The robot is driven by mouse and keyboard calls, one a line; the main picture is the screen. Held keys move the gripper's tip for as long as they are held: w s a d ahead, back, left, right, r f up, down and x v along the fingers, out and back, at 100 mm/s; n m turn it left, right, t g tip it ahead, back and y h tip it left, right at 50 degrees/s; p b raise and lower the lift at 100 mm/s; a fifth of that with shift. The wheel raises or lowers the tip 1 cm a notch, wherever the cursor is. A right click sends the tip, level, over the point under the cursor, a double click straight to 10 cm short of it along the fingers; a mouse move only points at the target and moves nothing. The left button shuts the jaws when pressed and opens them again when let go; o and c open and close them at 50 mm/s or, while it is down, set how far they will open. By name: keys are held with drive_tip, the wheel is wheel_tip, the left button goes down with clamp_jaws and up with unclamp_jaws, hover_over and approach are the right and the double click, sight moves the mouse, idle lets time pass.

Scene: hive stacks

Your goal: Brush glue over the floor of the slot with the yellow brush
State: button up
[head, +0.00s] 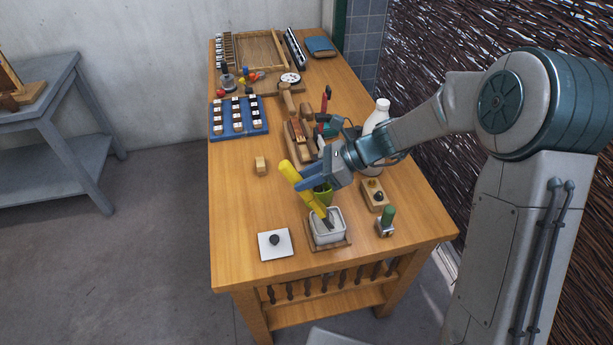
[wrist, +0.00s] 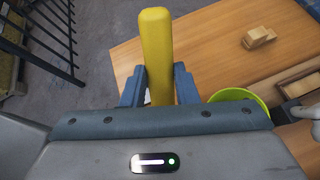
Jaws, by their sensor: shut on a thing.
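The yellow brush (head: 305,189) is tilted, its handle held between the blue fingers of my gripper (head: 309,183). Its lower end reaches into the white square pot (head: 328,236) near the front of the table; the bristles and the pot's contents are hard to make out. In the wrist view the yellow handle (wrist: 156,55) stands between the two fingers of my gripper (wrist: 158,88). A small pale wooden block (head: 260,166) lies left of the brush and also shows in the wrist view (wrist: 259,37). I cannot tell where the slot is.
A white square lid (head: 275,244) with a dark knob lies left of the pot. A white bottle (head: 378,118), a tool rack (head: 301,142) and a blue tray (head: 239,117) stand farther back.

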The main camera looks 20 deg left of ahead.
sight(288, 165)
idle(0.3)
wheel_tip(288, 165, up, 7)
drive_tip(key=p, duration=0.6)
idle(0.8)
